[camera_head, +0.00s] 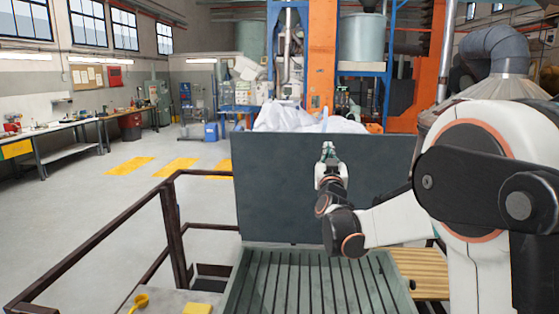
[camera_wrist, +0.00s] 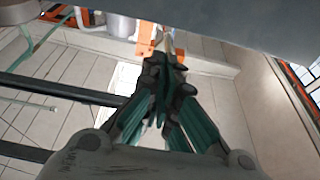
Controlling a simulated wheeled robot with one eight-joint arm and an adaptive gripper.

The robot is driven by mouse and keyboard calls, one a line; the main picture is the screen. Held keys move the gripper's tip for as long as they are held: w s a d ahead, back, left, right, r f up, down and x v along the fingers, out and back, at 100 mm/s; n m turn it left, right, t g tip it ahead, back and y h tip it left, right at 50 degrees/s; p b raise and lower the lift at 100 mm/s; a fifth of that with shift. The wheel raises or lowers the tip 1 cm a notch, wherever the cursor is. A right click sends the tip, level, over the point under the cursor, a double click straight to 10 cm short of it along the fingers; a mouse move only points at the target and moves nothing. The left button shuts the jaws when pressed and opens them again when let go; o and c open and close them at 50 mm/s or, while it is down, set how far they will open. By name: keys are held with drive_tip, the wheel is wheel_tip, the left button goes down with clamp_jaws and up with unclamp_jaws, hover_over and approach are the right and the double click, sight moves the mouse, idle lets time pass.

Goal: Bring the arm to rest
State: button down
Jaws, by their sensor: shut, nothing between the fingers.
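My gripper (camera_head: 328,150) is at the end of my white and black arm, which reaches in from the right in the head view. It points up in front of a dark grey upright panel (camera_head: 285,190). In the wrist view my gripper (camera_wrist: 163,62) has its fingers together, with nothing between them. A grey surface fills the top right of the wrist view, close to the fingertips; I cannot tell whether they touch it.
Below my arm is a green-grey slatted grate (camera_head: 305,285). A brown railing (camera_head: 170,215) stands left of it. A yellow scoop (camera_head: 140,300) and a yellow block (camera_head: 197,308) lie at the front. White sacks (camera_head: 300,118) are behind the panel. The floor at left is open.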

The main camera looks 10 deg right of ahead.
drive_tip(key=s+a+f+n+g+y+b, duration=0.25)
drive_tip(key=s+a+f, duration=0.35)
drive_tip(key=s, duration=0.3)
drive_tip(key=s+a+f+n+g+y+b, duration=0.1)
drive_tip(key=s+a+f+g+y+b, duration=0.25)
drive_tip(key=s+a+f, duration=0.4)
drive_tip(key=s+f+g+b, duration=0.3)
drive_tip(key=s+f, duration=0.7)
drive_tip(key=s, duration=0.4)
drive_tip(key=s+f+g+b, duration=0.3)
drive_tip(key=s+f, duration=0.6)
drive_tip(key=s, duration=0.5)
drive_tip(key=shift+a+f+g+y, duration=0.3)
drive_tip(key=shift+a+f+g, duration=0.1)
drive_tip(key=shift+g, duration=0.4)
